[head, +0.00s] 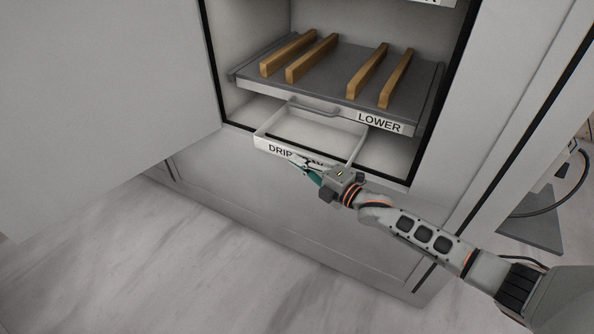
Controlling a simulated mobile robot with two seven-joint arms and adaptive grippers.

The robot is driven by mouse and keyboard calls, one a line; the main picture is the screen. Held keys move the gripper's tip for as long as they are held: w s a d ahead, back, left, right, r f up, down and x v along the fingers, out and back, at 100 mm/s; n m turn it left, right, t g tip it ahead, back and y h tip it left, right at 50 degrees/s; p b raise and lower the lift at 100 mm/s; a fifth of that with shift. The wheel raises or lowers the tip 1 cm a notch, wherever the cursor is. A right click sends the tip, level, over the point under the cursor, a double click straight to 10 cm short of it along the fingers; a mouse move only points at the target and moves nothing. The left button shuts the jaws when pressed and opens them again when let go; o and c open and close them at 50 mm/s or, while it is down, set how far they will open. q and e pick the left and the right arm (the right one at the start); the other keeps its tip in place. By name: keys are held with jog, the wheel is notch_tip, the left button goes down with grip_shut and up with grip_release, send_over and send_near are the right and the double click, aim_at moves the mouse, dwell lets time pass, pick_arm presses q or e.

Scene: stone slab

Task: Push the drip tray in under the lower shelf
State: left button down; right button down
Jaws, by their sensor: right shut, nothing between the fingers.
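The drip tray (270,149) is a shallow white open tray with a "DRIP" label on its front. It sits in the cabinet opening below the lower shelf, with its front part sticking out past the shelf and the cabinet's bottom edge. The lower shelf (340,106) is a grey sheet with a handle and a "LOWER" label. My right gripper (300,160) is shut and empty at the tray's front face, covering part of the label; whether it touches is hard to tell. My left gripper is not in view.
Several wooden bars (366,72) lie on the lower shelf. An open cabinet door (100,100) stands at the left. The cabinet's side wall (480,100) bounds the opening at the right. The marble-look floor (180,260) in front is clear.

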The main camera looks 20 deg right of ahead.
jog(key=v, duration=1.2)
jog(key=s+a+f+m+t+h, duration=0.1)
jog(key=s+a+f+m+h, duration=0.2)
jog(key=a+m+h, duration=0.5)
jog(key=w+d+n+h, duration=0.1)
jog(key=w+d, duration=0.1)
jog(key=w, duration=1)
jog(key=shift+w+d+n+h, duration=0.3)
jog(key=shift+w+d+n, duration=0.05)
jog(key=shift+n, duration=0.05)
jog(key=shift+d, duration=0.1)
